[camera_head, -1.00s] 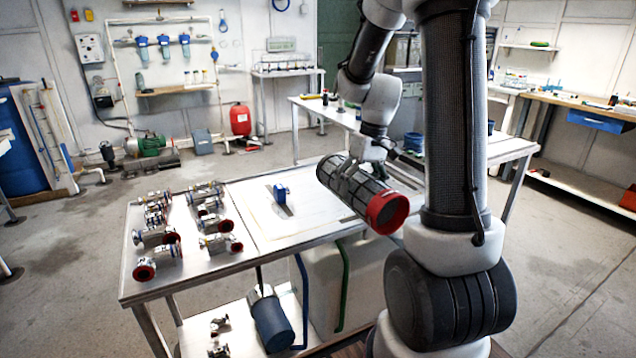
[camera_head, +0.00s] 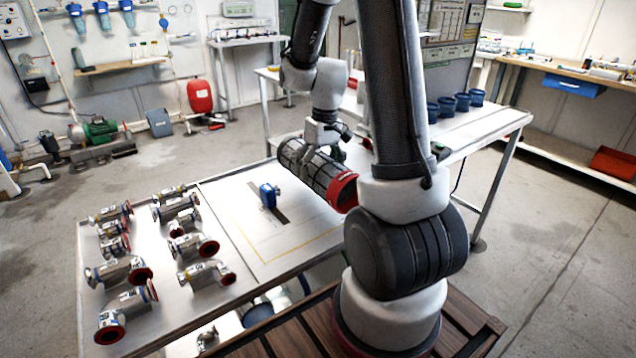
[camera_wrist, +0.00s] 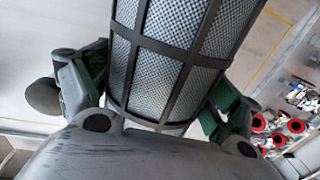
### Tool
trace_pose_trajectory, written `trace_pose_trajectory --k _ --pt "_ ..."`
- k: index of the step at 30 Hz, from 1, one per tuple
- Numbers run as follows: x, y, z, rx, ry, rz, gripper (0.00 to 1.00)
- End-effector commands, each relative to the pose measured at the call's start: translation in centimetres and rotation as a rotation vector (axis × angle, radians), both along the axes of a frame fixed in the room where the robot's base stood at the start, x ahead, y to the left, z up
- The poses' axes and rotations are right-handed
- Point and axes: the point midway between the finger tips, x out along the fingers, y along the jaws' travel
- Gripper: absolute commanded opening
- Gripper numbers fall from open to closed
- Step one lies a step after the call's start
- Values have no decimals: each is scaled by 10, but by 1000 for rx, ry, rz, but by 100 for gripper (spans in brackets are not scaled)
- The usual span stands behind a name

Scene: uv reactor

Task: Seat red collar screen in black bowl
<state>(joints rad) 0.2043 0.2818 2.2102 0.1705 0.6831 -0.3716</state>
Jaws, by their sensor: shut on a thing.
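The screen is a dark-framed mesh cylinder with a red collar (camera_head: 343,190) at its near right end. My gripper (camera_head: 325,150) is shut around the middle of the cylinder and holds it tilted above the white table, collar end lower. In the wrist view the grey mesh (camera_wrist: 185,45) fills the upper middle between my gripper's fingers (camera_wrist: 155,95); the collar is out of that frame. Several dark blue bowl-like cups (camera_head: 447,106) stand in a row on the far table. I cannot pick out a black bowl.
The near table (camera_head: 235,215) holds a small blue device (camera_head: 269,195) and several metal pipe fittings with red ends (camera_head: 200,247) at its left. The far table (camera_head: 500,118) has free room right of the cups. A red bin (camera_head: 612,163) sits at far right.

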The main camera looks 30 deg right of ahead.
Motion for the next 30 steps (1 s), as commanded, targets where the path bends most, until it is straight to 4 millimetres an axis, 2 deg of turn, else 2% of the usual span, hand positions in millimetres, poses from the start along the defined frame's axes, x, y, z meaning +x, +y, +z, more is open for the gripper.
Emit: trace_pose_trajectory --k 12,22,23,24,30 --pt "0 0 -46 0 1 0 58" --pt "0 0 -49 0 -1 1 58" --pt "0 0 -49 0 -1 1 93" --pt "0 0 -49 0 -1 1 100" --pt "0 0 -49 0 -1 1 100"
